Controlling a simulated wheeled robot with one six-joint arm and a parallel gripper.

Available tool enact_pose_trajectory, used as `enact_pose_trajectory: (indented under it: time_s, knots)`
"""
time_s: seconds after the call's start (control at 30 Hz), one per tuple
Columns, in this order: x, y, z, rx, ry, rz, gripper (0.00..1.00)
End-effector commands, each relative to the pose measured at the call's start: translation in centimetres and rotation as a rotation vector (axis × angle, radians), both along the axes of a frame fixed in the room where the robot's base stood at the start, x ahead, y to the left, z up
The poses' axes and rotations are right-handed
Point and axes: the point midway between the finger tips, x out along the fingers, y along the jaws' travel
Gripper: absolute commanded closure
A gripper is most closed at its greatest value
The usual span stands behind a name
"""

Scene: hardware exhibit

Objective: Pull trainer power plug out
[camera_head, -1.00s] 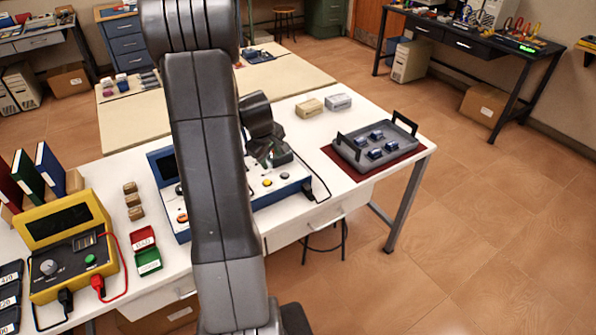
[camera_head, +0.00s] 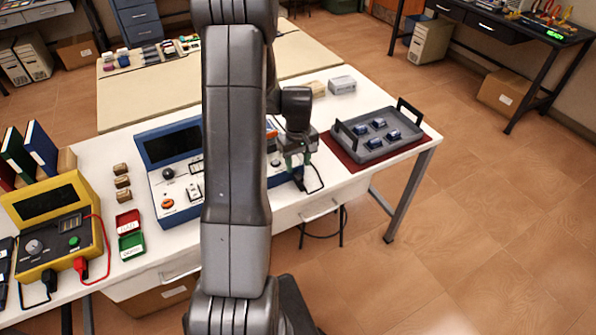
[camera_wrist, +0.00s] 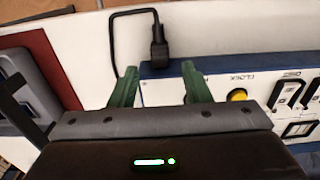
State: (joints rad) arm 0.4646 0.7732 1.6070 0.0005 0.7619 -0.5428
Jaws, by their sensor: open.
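The blue-edged trainer (camera_head: 168,172) with its white panel stands on the white bench; my arm hides its middle. In the wrist view its panel (camera_wrist: 228,75) shows a yellow button and a "CLOCK" label. The black power plug (camera_wrist: 158,48) sits at the trainer's edge, its cable looping away to the left. In the head view the plug (camera_head: 299,180) is a small dark shape below my gripper. My gripper (camera_wrist: 157,82) is open and empty, its two green fingers apart. The plug appears beyond the fingertips, roughly between them, and nothing shows touching it.
A grey tray (camera_head: 352,152) with several blue parts sits on a dark red mat (camera_head: 334,150) to the right. A yellow device (camera_head: 62,205) and small red and green boxes (camera_head: 131,244) stand to the left. Grey and beige blocks lie behind the tray.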

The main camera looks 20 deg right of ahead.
Motion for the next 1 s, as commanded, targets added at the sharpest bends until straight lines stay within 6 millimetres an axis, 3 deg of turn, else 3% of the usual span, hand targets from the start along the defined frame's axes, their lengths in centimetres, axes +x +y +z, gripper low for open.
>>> enact_pose_trajectory:
  time_s: [0.1,0.33,0.77,1.0]
  knots:
    - [-0.1,0.0,-2.0,0.002,0.003,0.000,0.56]
    - [0.0,0.0,-4.5,0.000,0.001,0.000,0.56]
    - [0.0,0.0,-5.2,-0.001,-0.001,0.000,0.56]
    - [0.0,0.0,-5.2,-0.001,0.000,0.001,1.00]
